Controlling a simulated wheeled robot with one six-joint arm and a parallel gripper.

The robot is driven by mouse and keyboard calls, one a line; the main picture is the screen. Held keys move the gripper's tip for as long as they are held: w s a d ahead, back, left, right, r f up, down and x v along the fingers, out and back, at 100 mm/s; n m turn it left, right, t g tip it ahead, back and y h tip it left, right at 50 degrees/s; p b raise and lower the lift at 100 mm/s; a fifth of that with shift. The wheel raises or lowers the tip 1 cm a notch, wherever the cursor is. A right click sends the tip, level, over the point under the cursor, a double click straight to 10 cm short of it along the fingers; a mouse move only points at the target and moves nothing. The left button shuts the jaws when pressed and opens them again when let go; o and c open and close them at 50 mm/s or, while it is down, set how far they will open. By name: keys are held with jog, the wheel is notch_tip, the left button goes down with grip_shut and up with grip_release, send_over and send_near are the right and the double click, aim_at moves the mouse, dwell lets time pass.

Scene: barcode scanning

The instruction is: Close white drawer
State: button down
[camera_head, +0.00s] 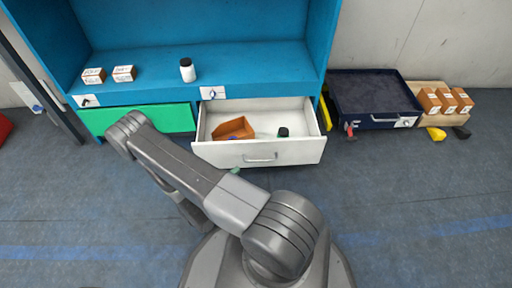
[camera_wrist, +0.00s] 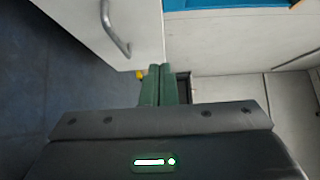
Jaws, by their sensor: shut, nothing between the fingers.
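The white drawer (camera_head: 232,153) is pulled out from the blue shelf unit, on the right of the green drawer. An orange-brown box (camera_head: 233,128) and a small dark bottle (camera_head: 283,132) lie inside it. The drawer front and its metal handle (camera_wrist: 115,28) show at upper left in the wrist view. My gripper, with green fingers (camera_wrist: 158,84), is shut and empty, close beside the drawer front. In the head view my arm hides most of the gripper; only a small green tip (camera_head: 235,171) shows just below the drawer's front edge. I cannot tell whether it touches the drawer.
The green drawer (camera_head: 170,119) is closed at the left. Two small boxes (camera_head: 108,75) and a white bottle (camera_head: 187,70) stand on the blue shelf (camera_head: 240,68). A dark open case (camera_head: 375,95) and several orange boxes (camera_head: 445,100) sit at right. The floor in front is clear.

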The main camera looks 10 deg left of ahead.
jog(key=b, duration=0.3)
send_near(256, 143)
jog(key=d, duration=0.4)
jog(key=w, duration=0.2)
jog(key=w+b, duration=0.1)
jog(key=w, duration=0.1)
jog(key=shift+a+f, duration=0.2)
jog(key=shift+a, duration=0.05)
jog(key=shift+w+a+r, duration=0.1)
jog(key=shift+w+a, duration=0.1)
jog(key=shift+w, duration=0.35)
jog(key=shift+w+a, duration=0.1)
